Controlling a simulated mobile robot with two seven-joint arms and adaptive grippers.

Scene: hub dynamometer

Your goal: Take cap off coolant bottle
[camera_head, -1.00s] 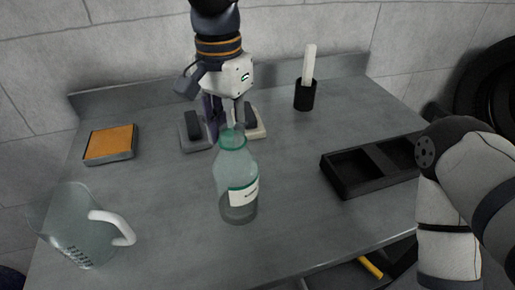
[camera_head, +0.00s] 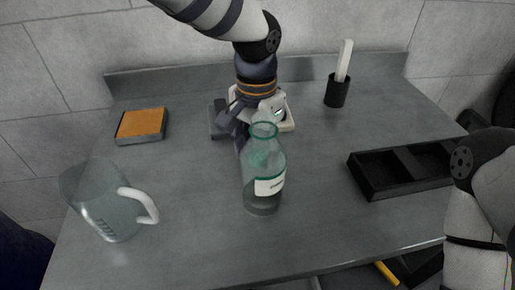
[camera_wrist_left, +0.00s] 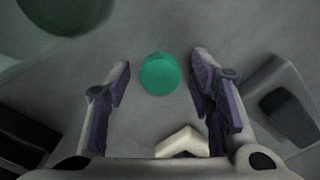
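The clear coolant bottle (camera_head: 263,196) with a white label stands upright near the middle of the bench, its green-rimmed mouth open and uncovered. The green cap (camera_wrist_left: 159,74) is off the bottle, seen as a round disc between the fingers in the left wrist view; a green patch also shows through the bottle in the head view. My left gripper (camera_wrist_left: 161,63) is open around the cap, with gaps on both sides. In the head view it is just behind the bottle, which hides its fingertips. My right gripper is out of view; only its arm shows at right.
A clear jug (camera_head: 108,208) with a white handle stands at front left. An orange-topped box (camera_head: 141,125) lies at back left. A black cup (camera_head: 336,92) holding a white stick stands at back right, and a black compartment tray (camera_head: 402,170) lies at right. Pale fixtures flank the left gripper.

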